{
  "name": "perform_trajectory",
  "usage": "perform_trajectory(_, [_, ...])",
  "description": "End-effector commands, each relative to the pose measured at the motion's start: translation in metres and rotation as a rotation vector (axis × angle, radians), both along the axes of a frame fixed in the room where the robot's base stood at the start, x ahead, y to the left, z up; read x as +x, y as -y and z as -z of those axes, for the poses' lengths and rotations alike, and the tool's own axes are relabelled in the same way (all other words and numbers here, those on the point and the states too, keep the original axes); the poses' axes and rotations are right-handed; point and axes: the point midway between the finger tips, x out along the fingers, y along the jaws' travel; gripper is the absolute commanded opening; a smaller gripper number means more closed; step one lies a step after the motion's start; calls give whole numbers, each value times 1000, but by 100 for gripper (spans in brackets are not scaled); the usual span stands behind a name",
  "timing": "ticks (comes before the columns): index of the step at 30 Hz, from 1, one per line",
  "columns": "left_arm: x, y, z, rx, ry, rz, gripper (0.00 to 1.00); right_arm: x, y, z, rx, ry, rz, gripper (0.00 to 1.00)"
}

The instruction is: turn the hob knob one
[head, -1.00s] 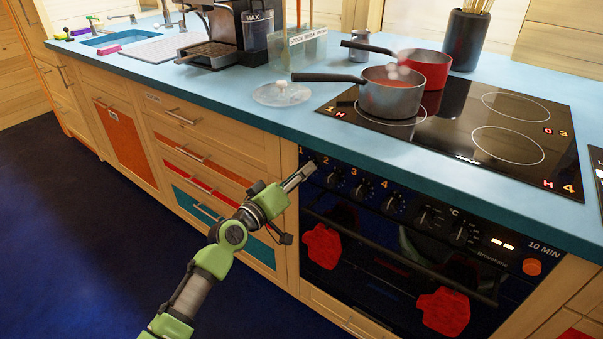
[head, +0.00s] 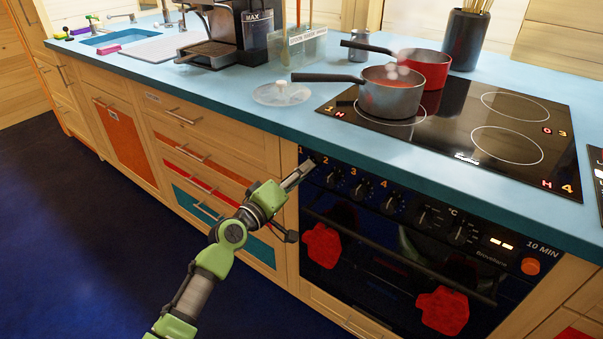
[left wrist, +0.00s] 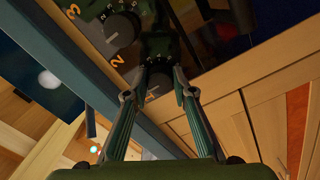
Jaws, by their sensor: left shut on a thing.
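Hob knob one (left wrist: 157,83) is the leftmost dark knob on the oven's front panel, under the orange figure 1. In the head view it is mostly hidden behind my left gripper (head: 307,167), which reaches it from the lower left. In the left wrist view the two fingers (left wrist: 160,78) close on the knob from both sides. Its pointer cannot be read. Knob two (head: 335,177) is just to the right, apart from the fingers, and also shows in the left wrist view (left wrist: 122,29). My right gripper is in no view.
The blue worktop edge (head: 240,117) overhangs just above the knobs. A steaming grey pan (head: 390,97) and a red pan (head: 432,72) stand on the black hob (head: 470,118). Red mitts (head: 321,246) hang on the oven handle below. The floor in front is clear.

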Motion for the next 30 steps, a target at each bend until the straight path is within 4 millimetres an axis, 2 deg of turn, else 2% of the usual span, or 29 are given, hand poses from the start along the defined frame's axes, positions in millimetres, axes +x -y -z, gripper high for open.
perform_trajectory(1, [0, 0, 1, 0, -2, 1, 27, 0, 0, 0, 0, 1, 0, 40])
perform_trajectory(3, [0, 0, 1, 0, -2, 0, 41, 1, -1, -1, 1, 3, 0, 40])
perform_trajectory(17, [-6, -5, 1, 2, -1, -1, 41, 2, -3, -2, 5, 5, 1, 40])
perform_trajectory(20, [-17, -13, 1, 2, -1, -1, 41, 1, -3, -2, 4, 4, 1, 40])
perform_trajectory(30, [-71, -52, 3, 4, -2, 0, 41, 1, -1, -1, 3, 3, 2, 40])
